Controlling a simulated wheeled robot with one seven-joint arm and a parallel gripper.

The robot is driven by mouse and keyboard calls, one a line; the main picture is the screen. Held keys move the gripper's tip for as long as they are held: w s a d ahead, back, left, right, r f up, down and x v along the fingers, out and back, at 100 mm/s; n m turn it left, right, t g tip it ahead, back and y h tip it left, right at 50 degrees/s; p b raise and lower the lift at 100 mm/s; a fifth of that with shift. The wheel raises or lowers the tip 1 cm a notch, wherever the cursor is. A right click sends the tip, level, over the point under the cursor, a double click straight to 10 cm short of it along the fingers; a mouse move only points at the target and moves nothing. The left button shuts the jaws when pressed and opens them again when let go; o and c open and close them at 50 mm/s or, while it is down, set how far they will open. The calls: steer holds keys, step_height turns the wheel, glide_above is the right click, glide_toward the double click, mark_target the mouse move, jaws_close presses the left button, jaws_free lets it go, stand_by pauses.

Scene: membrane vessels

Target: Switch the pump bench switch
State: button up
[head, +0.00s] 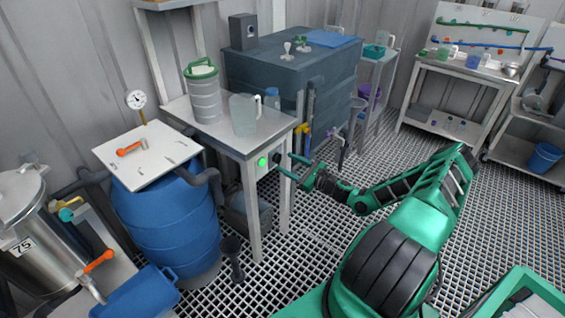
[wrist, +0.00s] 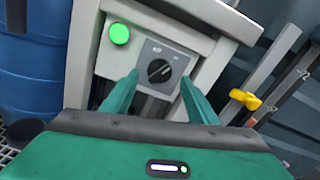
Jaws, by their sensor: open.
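The pump bench switch is a black rotary knob (wrist: 159,70) on a grey plate, set in the front panel of the bench. In the wrist view its pointer mark is tilted toward the upper right. A lit green lamp (wrist: 119,34) sits to the left of the knob; it also shows in the head view (head: 262,162). My gripper (wrist: 158,84) is open and empty, with one green finger on each side of the switch plate in the picture. In the head view my gripper (head: 290,166) is at the bench's right front leg. Whether the fingers touch the panel cannot be told.
The pump bench (head: 222,132) carries a ribbed canister (head: 203,95) and a clear jug (head: 244,114). A blue barrel (head: 168,215) stands to its left. A yellow valve handle (wrist: 245,99) is right of the switch. Grated floor (head: 325,240) is open in front.

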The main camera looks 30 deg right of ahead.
mark_target(278, 158)
steer(key=shift+x, duration=1.6)
steer(key=c, duration=1.1)
steer(key=shift+o, duration=0.2)
steer(key=shift+d, duration=0.1)
